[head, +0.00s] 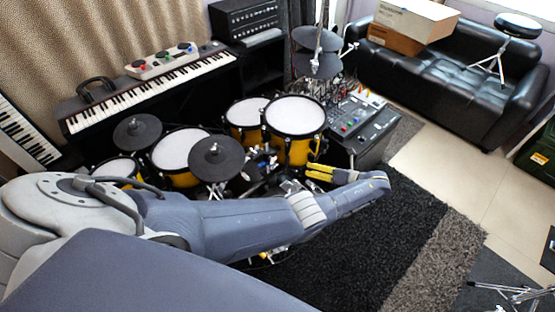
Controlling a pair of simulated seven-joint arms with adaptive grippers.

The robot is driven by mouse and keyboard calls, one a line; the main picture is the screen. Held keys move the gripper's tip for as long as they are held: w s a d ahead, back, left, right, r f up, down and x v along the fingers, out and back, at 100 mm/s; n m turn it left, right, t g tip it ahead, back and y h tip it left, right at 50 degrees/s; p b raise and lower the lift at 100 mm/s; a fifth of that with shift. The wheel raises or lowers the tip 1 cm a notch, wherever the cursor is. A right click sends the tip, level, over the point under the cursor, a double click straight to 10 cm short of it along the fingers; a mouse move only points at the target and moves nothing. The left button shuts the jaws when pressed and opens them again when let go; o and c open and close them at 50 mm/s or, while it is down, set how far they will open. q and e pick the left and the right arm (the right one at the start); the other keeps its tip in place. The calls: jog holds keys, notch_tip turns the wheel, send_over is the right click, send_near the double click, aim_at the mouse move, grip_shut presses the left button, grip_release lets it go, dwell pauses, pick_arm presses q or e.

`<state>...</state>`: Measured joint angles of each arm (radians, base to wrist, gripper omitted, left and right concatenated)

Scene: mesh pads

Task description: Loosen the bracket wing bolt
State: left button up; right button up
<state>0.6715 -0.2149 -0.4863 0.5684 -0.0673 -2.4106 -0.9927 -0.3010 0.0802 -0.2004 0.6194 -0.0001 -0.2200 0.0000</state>
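My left arm reaches in from the left across the front of the drum kit. Its gripper (306,171) is bent back toward the drums, with two yellow fingers lying one above the other and a narrow gap between them. It looks open and empty. The fingertips are just below the yellow floor-side drum (295,118), near the metal stands and brackets (262,158) in the middle of the kit. The bracket wing bolt is too small to pick out among this hardware, and my arm hides part of the lower kit. My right gripper is not in view.
Black cymbal pads (217,158) and mesh drums (180,150) crowd around the stands. A mixer (352,122) stands right of the kit. A keyboard (155,90) and black sofa (455,75) are behind. The dark rug (385,235) at right is clear.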

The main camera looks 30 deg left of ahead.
aim_at(275, 158)
pick_arm(q)
jog(key=x, duration=1.7)
jog(key=shift+a+r, duration=0.15)
jog(key=shift+a, duration=0.1)
jog(key=shift+c, duration=0.4)
grip_shut()
